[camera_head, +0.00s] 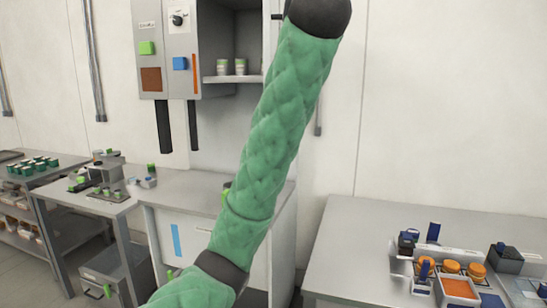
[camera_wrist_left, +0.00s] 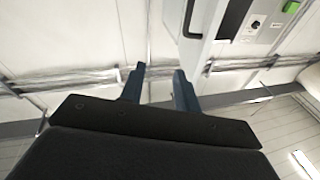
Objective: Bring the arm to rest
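My left arm (camera_head: 270,140), in a green quilted sleeve with dark joints, rises from the bottom left of the head view to the top middle. Its gripper is outside that view. In the left wrist view my left gripper (camera_wrist_left: 158,71) shows two dark blue fingers held apart with nothing between them. They are in the air, with a pale wall and rails behind them. My right arm and gripper are in neither view.
A grey wall cabinet (camera_head: 217,30) with a shelf hangs behind my arm, above a grey counter (camera_head: 180,188). At the right a table (camera_head: 350,235) holds containers and an orange-filled tray (camera_head: 458,289); its left part is bare. Shelving with green-lidded jars stands far left.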

